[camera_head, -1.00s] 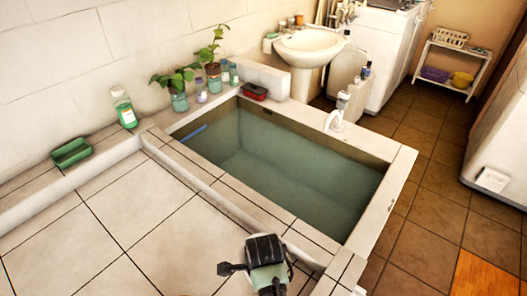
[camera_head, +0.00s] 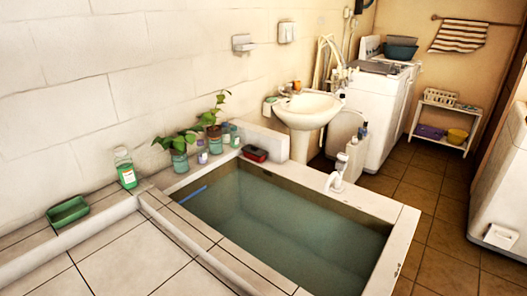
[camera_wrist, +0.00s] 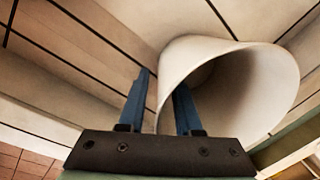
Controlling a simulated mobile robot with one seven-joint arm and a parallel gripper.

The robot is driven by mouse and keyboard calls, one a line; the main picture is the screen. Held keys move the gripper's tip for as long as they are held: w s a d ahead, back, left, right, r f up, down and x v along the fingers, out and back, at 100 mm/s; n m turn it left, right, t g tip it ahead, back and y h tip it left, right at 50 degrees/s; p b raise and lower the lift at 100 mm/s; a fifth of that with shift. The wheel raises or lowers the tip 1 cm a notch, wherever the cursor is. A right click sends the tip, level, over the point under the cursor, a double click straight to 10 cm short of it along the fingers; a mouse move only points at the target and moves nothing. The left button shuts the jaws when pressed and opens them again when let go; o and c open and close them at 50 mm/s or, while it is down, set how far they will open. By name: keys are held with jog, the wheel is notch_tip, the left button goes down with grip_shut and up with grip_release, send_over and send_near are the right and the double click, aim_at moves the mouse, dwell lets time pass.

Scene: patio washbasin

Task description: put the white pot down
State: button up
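The white pot (camera_wrist: 185,60) is tilted on its side in the wrist view, with its wide round mouth open to the lower right. My gripper (camera_wrist: 162,80) has two blue fingers, one on each side of the pot's wall: the left outside, the right at the mouth. It looks closed on that wall. The pot's far end and what lies under it are hidden. Neither pot nor gripper shows in the head view.
A water-filled basin (camera_head: 398,250) has a pale tiled ledge (camera_head: 120,262) on its left. A green soap bottle (camera_head: 126,170), green dish (camera_head: 67,213), potted plants (camera_head: 180,160) and red box (camera_head: 255,153) line the wall side. The ledge's front is clear.

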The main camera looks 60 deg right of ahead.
notch_tip(320, 180, up, 12)
jog(key=a+p, duration=0.1)
jog(key=shift+s+r, duration=0.15)
jog(key=shift+s, duration=0.25)
jog(key=shift+a, duration=0.1)
jog(key=w+r+n+t+h, duration=0.3)
jog(key=w+r+n+t, duration=0.25)
jog(key=w+r, duration=0.65)
jog(key=w+a+r+n+t+h, duration=0.1)
jog(key=w+a+r+n+t, duration=0.3)
jog(key=r, duration=0.5)
jog(key=w+a+r+n+t, duration=0.25)
jog(key=w+r+n, duration=0.3)
jog(key=r, duration=0.35)
jog(key=w+a+r+n+t, duration=0.2)
jog(key=a+r+n+t, duration=0.3)
jog(key=r, duration=0.8)
jog(key=s+a+r+n+t+y, duration=0.2)
jog(key=s+a+r+n+t, duration=0.2)
jog(key=r, duration=0.6)
jog(key=s+a+r+n+t+y, duration=0.3)
jog(key=s+a+r+n+t, duration=0.2)
jog(key=s+a+r, duration=0.3)
notch_tip(320, 180, up, 3)
jog(key=shift+s+a+r+n+t, duration=0.1)
jog(key=shift+s+a+n+t, duration=0.4)
jog(key=shift+a, duration=0.75)
jog(key=shift+o, duration=0.5)
jog(key=shift+w+g, duration=0.2)
jog(key=shift+g, duration=0.1)
